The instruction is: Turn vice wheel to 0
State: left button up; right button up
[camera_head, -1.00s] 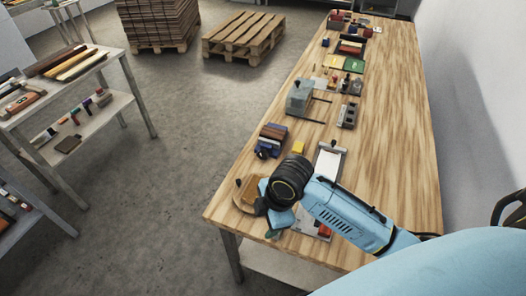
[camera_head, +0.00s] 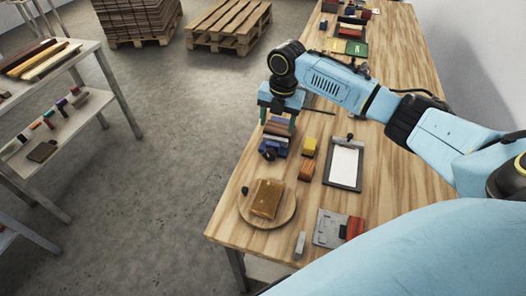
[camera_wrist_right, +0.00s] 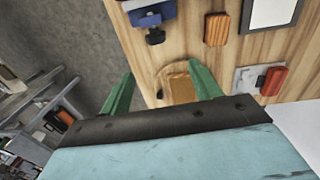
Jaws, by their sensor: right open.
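The vice (camera_head: 275,140) is a small blue body holding brown and dark pieces, near the left edge of the table. Its black wheel (camera_head: 268,154) faces the table's near end. In the right wrist view the vice (camera_wrist_right: 150,14) is at the top, with the wheel (camera_wrist_right: 155,37) below it. My right gripper (camera_head: 278,121) is above the far part of the vice, its green fingers apart and partly covering it. In the wrist view the right gripper (camera_wrist_right: 163,72) is open with nothing between its fingers. The wheel's markings are too small to read. My left gripper is not in view.
Near the vice are a yellow block (camera_head: 309,146), an orange-brown block (camera_head: 305,170) and a clipboard (camera_head: 343,184). A round board (camera_head: 246,215) bears a brown block (camera_head: 266,197). A grey plate (camera_head: 327,229) with a red piece lies near the front edge. Bare wood surrounds these.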

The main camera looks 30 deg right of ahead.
aim_at(270, 151)
jog(key=f, duration=0.4)
jog(key=w+f, duration=0.1)
jog(key=f, duration=0.4)
jog(key=w+f+b, duration=0.1)
jog(key=f, duration=0.3)
jog(key=shift+a+f, duration=0.4)
jog(key=shift+f, duration=0.4)
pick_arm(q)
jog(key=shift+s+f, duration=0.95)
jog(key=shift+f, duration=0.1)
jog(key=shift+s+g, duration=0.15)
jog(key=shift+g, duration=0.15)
pick_arm(e)
jog(key=c, duration=1)
